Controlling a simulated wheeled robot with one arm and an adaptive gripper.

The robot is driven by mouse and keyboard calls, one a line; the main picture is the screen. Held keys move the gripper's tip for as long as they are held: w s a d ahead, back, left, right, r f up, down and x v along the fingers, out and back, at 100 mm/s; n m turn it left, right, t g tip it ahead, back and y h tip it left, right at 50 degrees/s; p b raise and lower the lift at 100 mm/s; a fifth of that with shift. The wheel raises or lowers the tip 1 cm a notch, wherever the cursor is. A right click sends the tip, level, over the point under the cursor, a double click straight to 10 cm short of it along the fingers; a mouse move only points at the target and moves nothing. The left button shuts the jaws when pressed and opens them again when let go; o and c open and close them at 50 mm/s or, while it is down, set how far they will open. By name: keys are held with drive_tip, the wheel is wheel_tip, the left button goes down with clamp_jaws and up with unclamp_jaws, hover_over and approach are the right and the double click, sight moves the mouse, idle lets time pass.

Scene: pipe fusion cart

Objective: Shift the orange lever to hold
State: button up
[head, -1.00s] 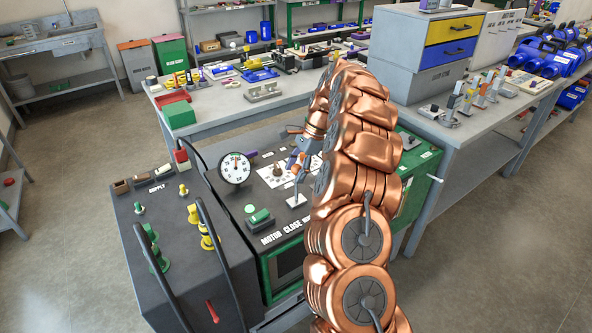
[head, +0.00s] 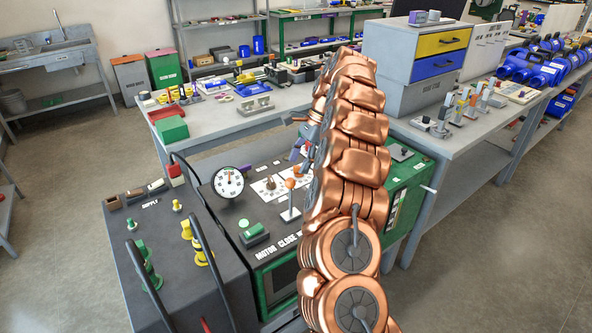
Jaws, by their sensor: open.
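The orange lever (head: 290,184) stands on a small pale base on top of the dark machine cabinet, between the green button and my arm. Its orange knob is visible on a light stem that looks close to upright. My gripper (head: 298,158) is just behind and above the knob, open, its grey-purple fingers partly hidden by my copper arm. I cannot tell whether a finger touches the lever. The hold marking cannot be read. A white dial plate (head: 268,187) with a dark knob lies left of the lever.
A round gauge (head: 229,182) and a green button (head: 251,229) stand left of the lever. A dark supply box (head: 165,235) with yellow and green fittings and black cables is further left. A grey workbench (head: 215,120) stands behind.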

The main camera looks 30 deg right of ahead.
drive_tip(key=shift+v, duration=1.9)
drive_tip(key=shift+r, duration=0.15)
drive_tip(key=s+a+r+n+g+h, duration=0.1)
drive_tip(key=s+a+r+n, duration=0.1)
drive_tip(key=s+a+n, duration=0.5)
drive_tip(key=s+a+r+n+g+h, duration=0.1)
drive_tip(key=s+a+r+n, duration=0.2)
drive_tip(key=s+a, duration=0.85)
drive_tip(key=s+a+f+n+h, duration=0.1)
drive_tip(key=s+a+f+n, duration=0.1)
drive_tip(key=s, duration=0.5)
drive_tip(key=s+a+f+n+h, duration=0.1)
drive_tip(key=s+a+f+n, duration=0.1)
drive_tip(key=s, duration=0.6)
drive_tip(key=s+a+f+n+h, duration=0.1)
drive_tip(key=s+a+f+n, duration=0.1)
drive_tip(key=s+f+n, duration=0.2)
drive_tip(key=s+n, duration=0.1)
drive_tip(key=s, duration=0.2)
drive_tip(key=shift+s+a, duration=0.15)
drive_tip(key=shift+s, duration=0.2)
drive_tip(key=shift+f, duration=0.1)
drive_tip(key=shift+c, duration=0.3)
